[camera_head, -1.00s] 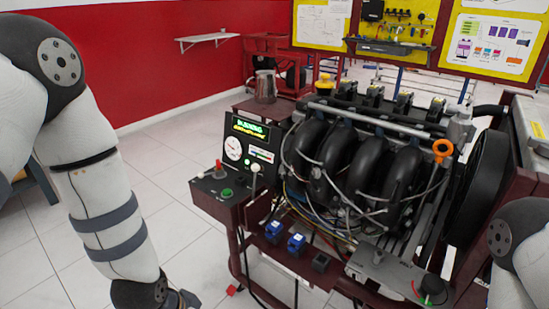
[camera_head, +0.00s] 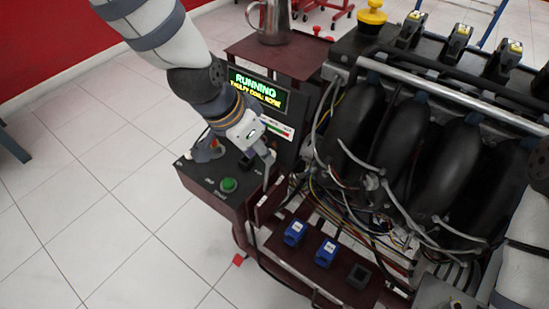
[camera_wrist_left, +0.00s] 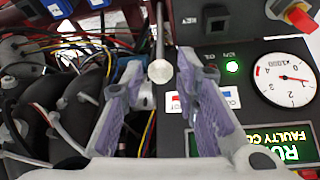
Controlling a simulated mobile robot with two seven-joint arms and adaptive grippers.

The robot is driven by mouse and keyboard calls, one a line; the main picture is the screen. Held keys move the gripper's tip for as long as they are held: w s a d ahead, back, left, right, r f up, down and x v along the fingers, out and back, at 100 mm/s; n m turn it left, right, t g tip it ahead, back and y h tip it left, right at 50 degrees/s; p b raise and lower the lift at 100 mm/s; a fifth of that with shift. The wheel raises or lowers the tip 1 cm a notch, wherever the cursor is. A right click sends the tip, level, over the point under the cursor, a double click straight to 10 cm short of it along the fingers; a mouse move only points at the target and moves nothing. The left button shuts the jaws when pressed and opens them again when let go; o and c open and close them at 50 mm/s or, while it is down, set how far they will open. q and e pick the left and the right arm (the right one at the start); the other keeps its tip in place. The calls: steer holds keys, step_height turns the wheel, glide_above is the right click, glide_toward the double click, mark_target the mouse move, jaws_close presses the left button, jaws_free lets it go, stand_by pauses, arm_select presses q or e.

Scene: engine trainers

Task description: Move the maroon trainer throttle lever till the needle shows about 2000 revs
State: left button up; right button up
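The maroon engine trainer (camera_head: 222,196) has a throttle lever, a thin grey rod with a pale round knob (camera_wrist_left: 160,72) in the left wrist view. My left gripper (camera_wrist_left: 161,68) is open, with its purple-padded fingers on either side of the knob; I see gaps between them. In the head view my left gripper (camera_head: 262,150) is over the control box, partly covering the lever. The white dial (camera_wrist_left: 285,72) appears upside down in the wrist view, with a small red needle whose exact value I cannot read. In the head view my arm hides the dial. My right gripper is out of frame.
A lit display (camera_head: 257,88) reads "RUNNING" above a line starting "FAULTY". A green button (camera_head: 228,185) and a red knob (camera_head: 214,145) sit on the control box. Blue connectors (camera_head: 295,232) and wiring lie near the lever. A metal jug (camera_head: 272,20) stands above.

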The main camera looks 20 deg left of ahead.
arm_select(q)
steer(key=b, duration=0.2)
glide_toward(273, 169)
steer(key=d+f, duration=0.3)
steer(key=f, duration=0.1)
steer(key=shift+s+d+f, duration=0.15)
steer(key=shift+f, duration=0.15)
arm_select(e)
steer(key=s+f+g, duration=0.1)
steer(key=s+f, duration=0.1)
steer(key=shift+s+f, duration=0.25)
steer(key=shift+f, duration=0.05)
arm_select(q)
steer(key=shift+c, duration=0.5)
jaws_close()
